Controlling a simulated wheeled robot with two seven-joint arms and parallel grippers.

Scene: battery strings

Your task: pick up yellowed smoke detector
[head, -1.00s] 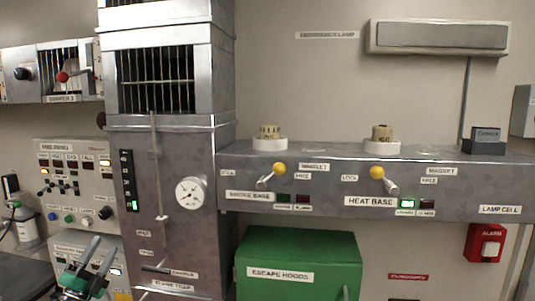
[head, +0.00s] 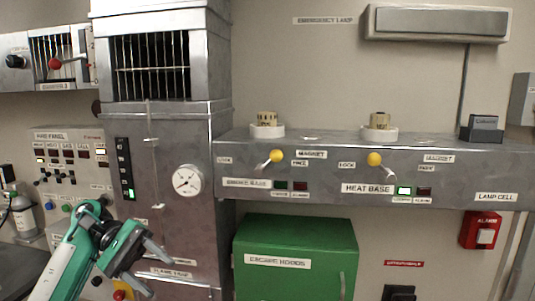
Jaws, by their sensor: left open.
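A yellowed detector (head: 267,118) sits upright in a white round base (head: 266,132) on the grey shelf, above the label that reads smoke base. A similar tan detector (head: 380,120) sits in another white base (head: 379,135) above the heat base label. My left gripper (head: 160,275) is at the lower left, in front of the metal column. It is open and empty, well below and left of the yellowed detector. My right gripper is not in view.
The grey shelf (head: 460,180) has levers with yellow knobs on its front. A green cabinet (head: 295,235) stands below it. A metal column with a gauge (head: 187,181) stands left of the shelf. A dark block (head: 482,127) sits at the shelf's right.

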